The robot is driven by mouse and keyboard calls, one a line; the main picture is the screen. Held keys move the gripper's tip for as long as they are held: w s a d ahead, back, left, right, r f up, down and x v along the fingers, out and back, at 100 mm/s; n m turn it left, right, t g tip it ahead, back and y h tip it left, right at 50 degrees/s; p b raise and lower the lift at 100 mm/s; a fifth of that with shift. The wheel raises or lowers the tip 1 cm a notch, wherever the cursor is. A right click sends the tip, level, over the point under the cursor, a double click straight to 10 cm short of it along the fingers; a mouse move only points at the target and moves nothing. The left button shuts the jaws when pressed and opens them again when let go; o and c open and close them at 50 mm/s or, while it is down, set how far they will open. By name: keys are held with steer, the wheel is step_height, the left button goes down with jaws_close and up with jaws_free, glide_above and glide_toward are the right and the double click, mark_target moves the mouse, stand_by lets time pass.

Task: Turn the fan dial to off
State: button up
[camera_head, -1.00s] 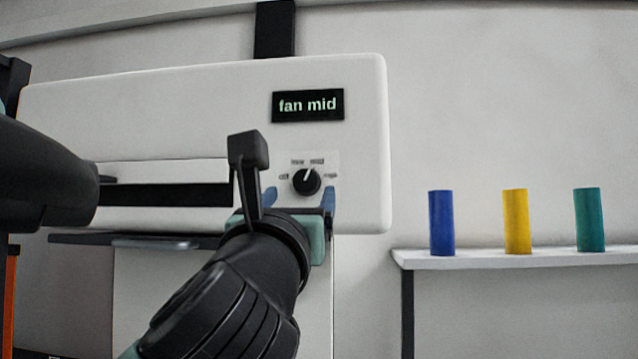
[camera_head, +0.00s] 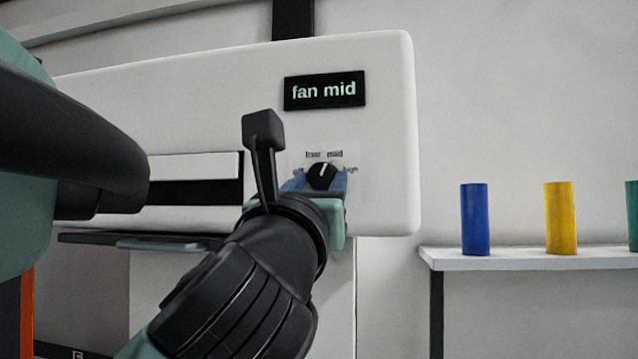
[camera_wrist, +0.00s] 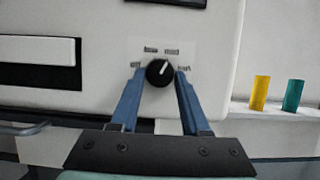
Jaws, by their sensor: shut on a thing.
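The fan dial (camera_head: 321,176) is a black round knob with a white pointer line on the white machine's front panel. Its pointer tilts slightly right of straight up, between the low and mid labels or near mid. The display (camera_head: 325,90) above reads "fan mid". My gripper (camera_wrist: 159,75) has its two blue fingers on either side of the dial, closed on it in the wrist view, where the dial (camera_wrist: 159,73) shows between the fingertips. In the head view my wrist hides the lower part of my gripper (camera_head: 318,181).
The white machine (camera_head: 390,130) has a dark slot (camera_head: 195,192) left of the dial. A shelf (camera_head: 520,259) at right bears a blue roll (camera_head: 475,218), a yellow roll (camera_head: 560,217) and a green roll (camera_head: 632,215). A bar (camera_head: 150,240) juts out below the slot.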

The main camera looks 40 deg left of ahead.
jaws_close()
